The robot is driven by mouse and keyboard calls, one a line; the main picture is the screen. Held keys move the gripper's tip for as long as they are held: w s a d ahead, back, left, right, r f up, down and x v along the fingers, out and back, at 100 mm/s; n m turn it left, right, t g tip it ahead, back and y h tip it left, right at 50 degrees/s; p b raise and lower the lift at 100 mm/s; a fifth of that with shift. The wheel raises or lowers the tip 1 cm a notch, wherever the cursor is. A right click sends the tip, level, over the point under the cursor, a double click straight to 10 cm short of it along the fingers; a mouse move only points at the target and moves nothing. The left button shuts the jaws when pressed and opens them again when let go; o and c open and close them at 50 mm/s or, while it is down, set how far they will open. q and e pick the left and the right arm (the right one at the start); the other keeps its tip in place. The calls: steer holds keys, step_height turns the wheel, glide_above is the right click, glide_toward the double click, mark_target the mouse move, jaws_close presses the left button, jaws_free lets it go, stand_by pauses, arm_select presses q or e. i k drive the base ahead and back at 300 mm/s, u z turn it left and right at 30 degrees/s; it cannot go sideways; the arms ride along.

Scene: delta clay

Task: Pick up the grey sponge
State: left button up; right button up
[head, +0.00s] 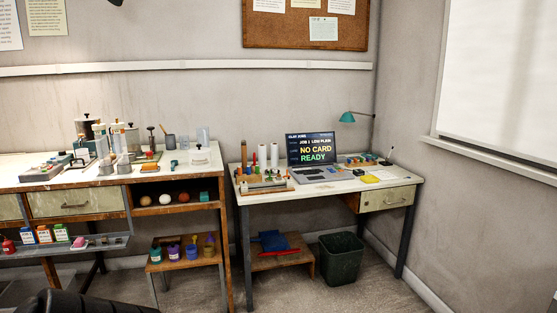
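I cannot make out a grey sponge with certainty; the items on the two tables are small in the head view. The left workbench (100,189) carries crowded jars, tools and small blocks. The white desk (300,193) to its right carries a laptop (312,150), a yellow flat item (370,179) and several small things. Neither of my grippers shows in this view.
A dark green bin (341,258) stands under the desk beside a low wooden stool (283,257) with blue and red items. Another low stool (186,262) holds several colored bottles. A shelf (75,246) juts out at left. Floor is open in front.

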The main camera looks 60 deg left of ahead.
mark_target(342, 159)
steer(key=u, duration=1.4)
